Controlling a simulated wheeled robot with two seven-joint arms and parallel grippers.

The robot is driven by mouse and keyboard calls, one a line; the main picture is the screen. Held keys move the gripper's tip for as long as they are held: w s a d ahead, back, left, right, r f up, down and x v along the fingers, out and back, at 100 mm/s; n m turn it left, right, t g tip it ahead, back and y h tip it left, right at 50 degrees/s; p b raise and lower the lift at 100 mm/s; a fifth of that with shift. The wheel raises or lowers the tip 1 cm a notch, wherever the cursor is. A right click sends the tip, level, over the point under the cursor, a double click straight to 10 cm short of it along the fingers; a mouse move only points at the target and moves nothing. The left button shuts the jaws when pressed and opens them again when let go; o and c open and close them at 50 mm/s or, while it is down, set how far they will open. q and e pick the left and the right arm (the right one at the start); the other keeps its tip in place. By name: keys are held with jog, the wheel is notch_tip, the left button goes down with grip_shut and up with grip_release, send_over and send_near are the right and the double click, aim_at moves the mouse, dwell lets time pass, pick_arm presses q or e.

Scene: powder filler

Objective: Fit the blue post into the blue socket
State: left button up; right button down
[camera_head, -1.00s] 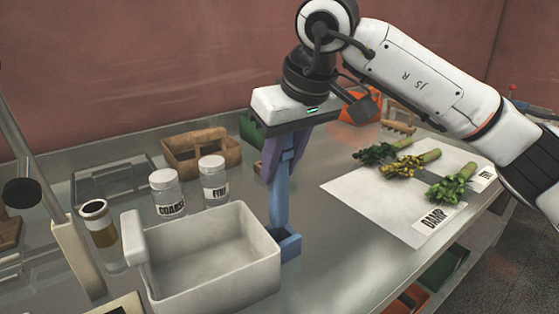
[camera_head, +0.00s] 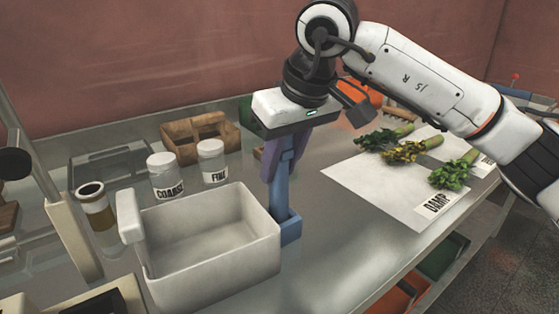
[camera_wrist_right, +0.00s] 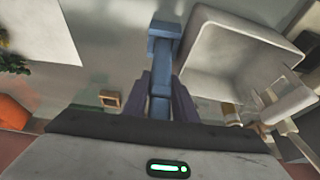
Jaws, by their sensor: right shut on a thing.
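The blue post (camera_head: 280,192) stands upright, with its lower end at the blue socket (camera_head: 291,228), which is fixed beside the right wall of the white bin (camera_head: 205,250). The post's foot appears to be inside the socket's opening. My right gripper (camera_head: 277,160) is above it, shut on the upper part of the post. In the right wrist view the post (camera_wrist_right: 160,88) lies between the purple fingers, and the socket (camera_wrist_right: 165,32) shows at its far end. How deep the post sits is hidden. My left gripper is in neither view.
Jars labelled COARSE (camera_head: 163,176) and FINE (camera_head: 211,163) stand behind the bin. A wooden crate (camera_head: 199,136) is further back. Bare table lies between the socket and sheet.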

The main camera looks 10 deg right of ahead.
jog(key=shift+f+b, duration=0.8)
jog(key=shift+f, duration=0.55)
jog(key=c, duration=1.4)
grip_release()
jog(key=shift+o, duration=0.2)
